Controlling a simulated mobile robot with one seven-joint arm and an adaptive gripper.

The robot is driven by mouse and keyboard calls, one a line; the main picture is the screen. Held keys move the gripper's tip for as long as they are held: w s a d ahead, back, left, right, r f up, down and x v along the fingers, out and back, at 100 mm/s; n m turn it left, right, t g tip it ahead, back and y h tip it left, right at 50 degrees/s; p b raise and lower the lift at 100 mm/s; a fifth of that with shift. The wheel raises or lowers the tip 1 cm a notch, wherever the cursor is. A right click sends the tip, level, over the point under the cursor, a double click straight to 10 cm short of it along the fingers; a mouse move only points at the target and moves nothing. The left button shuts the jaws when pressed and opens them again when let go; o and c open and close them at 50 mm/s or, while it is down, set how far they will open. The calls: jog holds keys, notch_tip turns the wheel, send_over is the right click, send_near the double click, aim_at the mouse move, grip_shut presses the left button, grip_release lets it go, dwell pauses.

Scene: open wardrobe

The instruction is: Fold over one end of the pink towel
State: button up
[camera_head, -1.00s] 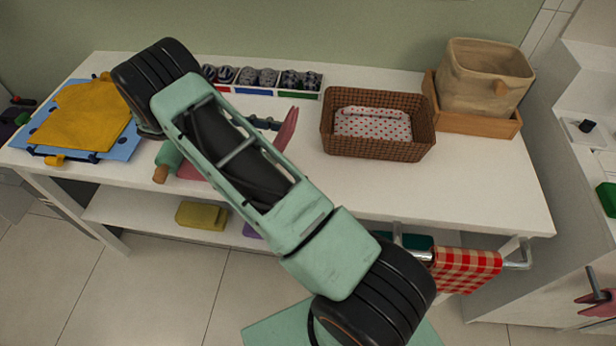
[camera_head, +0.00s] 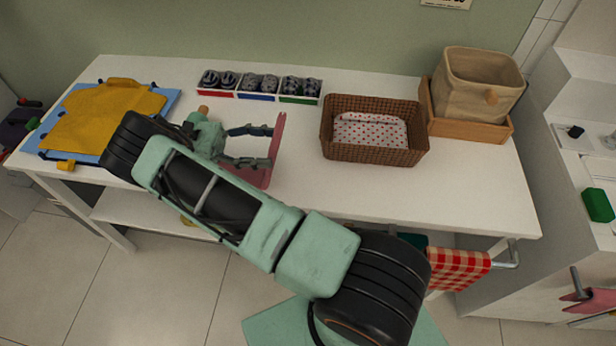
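The pink towel (camera_head: 277,150) is on the white table top, left of the wicker basket. Its right edge looks raised, and much of the rest is hidden behind my arm and gripper. My gripper (camera_head: 270,147) points right, with its two dark fingers spread apart and their tips at the towel's raised part. I see no cloth pinched between the fingers; whether the tips touch the towel is unclear.
A yellow cloth on a blue mat (camera_head: 165,103) lies left. A divided box (camera_head: 240,95) stands behind. The wicker basket (camera_head: 375,155) and a beige bin in a wooden tray (camera_head: 470,127) stand right. A checked cloth (camera_head: 458,268) hangs on the front rail.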

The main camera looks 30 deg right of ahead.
jog(key=shift+w+a+f+h+b, duration=0.1)
jog(key=shift+f+h+b, duration=0.2)
jog(key=shift+b, duration=1.2)
jog(key=shift+w+a+b, duration=0.1)
jog(key=shift+a+b, duration=0.05)
jog(key=shift+b, duration=0.15)
jog(key=shift+w+a+r+g+b, duration=0.1)
jog(key=shift+a+r+g+b, duration=0.2)
jog(key=shift+r+b, duration=0.1)
jog(key=shift+d, duration=0.1)
